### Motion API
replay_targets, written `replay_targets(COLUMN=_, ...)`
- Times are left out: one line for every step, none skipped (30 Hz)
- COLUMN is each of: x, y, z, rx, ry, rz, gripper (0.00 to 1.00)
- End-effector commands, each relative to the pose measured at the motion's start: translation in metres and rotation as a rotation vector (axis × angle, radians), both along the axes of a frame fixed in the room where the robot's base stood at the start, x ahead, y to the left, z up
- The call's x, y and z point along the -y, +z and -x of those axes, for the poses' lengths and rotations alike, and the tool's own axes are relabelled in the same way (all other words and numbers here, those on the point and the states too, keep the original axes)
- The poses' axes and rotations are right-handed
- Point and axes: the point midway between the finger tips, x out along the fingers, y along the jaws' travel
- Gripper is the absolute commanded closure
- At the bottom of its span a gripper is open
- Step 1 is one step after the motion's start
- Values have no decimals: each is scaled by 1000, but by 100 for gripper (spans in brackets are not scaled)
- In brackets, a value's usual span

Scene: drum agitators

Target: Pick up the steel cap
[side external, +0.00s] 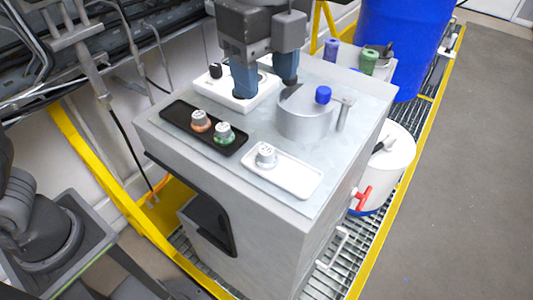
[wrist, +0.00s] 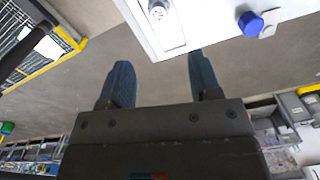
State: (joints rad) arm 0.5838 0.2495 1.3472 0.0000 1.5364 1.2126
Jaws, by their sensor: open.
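The steel cap (side external: 266,156), plain silver with a marked top, stands upright on a white tray (side external: 296,181) at the front of the cabinet top. A silver cap also shows at the top edge of the wrist view (wrist: 158,11). My gripper (side external: 264,86) is open, fingers down, over the back of the cabinet top, behind and apart from the steel cap. Its two blue fingers also show in the wrist view (wrist: 160,78), with nothing between them. One finger hides part of a white block (side external: 222,88).
A black tray (side external: 181,124) holds an orange-ringed cap (side external: 201,121) and a green-ringed cap (side external: 224,133). A grey drum (side external: 304,122) with a blue knob (side external: 323,94) stands right of the tray, close to my gripper. A blue barrel (side external: 408,45) is beyond the cabinet.

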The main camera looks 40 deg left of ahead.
Motion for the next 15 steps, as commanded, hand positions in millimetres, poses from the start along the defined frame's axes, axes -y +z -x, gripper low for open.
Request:
replay_targets(x=5, y=-2, z=0, rx=-6, ry=-25, rz=-5, gripper=43)
replay_targets(x=6, y=-4, z=0, rx=-9, ry=-34, rz=-6, gripper=43)
replay_targets(x=7, y=-7, z=0, rx=-11, ry=-41, rz=-7, gripper=43)
replay_targets(x=7, y=-11, z=0, rx=-11, ry=-42, rz=-8, gripper=43)
replay_targets(x=7, y=-15, z=0, rx=-12, ry=-43, rz=-8, gripper=43)
replay_targets(x=6, y=-22, z=0, rx=-12, ry=-42, rz=-8, gripper=43)
replay_targets(x=6, y=-28, z=0, rx=-12, ry=-41, rz=-8, gripper=43)
replay_targets(x=6, y=-34, z=1, rx=-12, ry=-41, rz=-8, gripper=43)
replay_targets(x=6, y=-42, z=0, rx=-12, ry=-40, rz=-8, gripper=43)
replay_targets(x=6, y=-48, z=0, rx=-12, ry=-40, rz=-8, gripper=43)
replay_targets(x=6, y=-54, z=0, rx=-12, ry=-39, rz=-8, gripper=43)
replay_targets(x=6, y=-61, z=0, rx=-11, ry=-39, rz=-8, gripper=43)
replay_targets(x=6, y=-66, z=0, rx=-11, ry=-38, rz=-8, gripper=43)
replay_targets(x=6, y=-71, z=0, rx=-11, ry=-38, rz=-7, gripper=43)
replay_targets(x=6, y=-76, z=0, rx=-12, ry=-38, rz=-7, gripper=43)
